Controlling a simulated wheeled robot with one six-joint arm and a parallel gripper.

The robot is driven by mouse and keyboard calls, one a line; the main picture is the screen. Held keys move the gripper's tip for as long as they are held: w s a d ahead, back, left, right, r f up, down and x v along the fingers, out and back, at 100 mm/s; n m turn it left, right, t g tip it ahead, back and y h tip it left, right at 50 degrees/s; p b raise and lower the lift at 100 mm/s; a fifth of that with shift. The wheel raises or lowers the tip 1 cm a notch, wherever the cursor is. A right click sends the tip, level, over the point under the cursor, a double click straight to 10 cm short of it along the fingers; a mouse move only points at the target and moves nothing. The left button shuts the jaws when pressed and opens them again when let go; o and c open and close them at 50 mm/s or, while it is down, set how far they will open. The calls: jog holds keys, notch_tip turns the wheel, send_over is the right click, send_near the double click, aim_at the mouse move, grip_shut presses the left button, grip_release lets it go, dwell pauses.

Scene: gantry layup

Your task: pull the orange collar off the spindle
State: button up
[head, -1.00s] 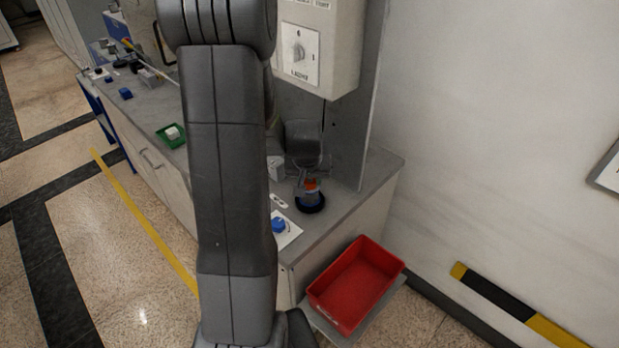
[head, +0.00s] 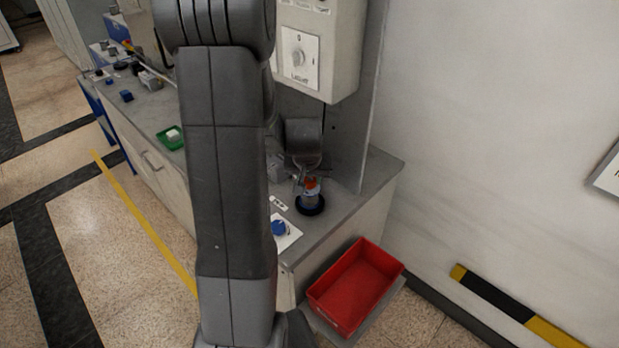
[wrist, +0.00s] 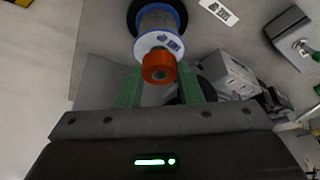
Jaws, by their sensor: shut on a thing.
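The orange collar (wrist: 158,66) is at the middle of the wrist view, between the green fingers of my gripper (wrist: 160,84). My gripper is shut on it. Behind the collar is a spool with a white, blue-edged face (wrist: 146,42) and a black round base (wrist: 133,10). The spindle itself is mostly hidden; a dark round centre shows in the collar's end. I cannot tell how far the collar sits on the spindle. In the head view the orange collar (head: 311,182) shows small above the black base (head: 310,205), just below my gripper's dark body.
A red bin (head: 352,290) stands at the bench's right end. A blue knob (head: 279,228) on a white plate lies left of the spool. A grey wall box (head: 322,50) hangs above. A green tray (head: 171,137) is farther along the bench.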

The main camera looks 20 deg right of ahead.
jog(key=shift+r+p, duration=0.45)
jog(key=shift+r, duration=0.4)
dwell(0.3)
jog(key=shift+r+p, duration=0.9)
jog(key=shift+r, duration=0.8)
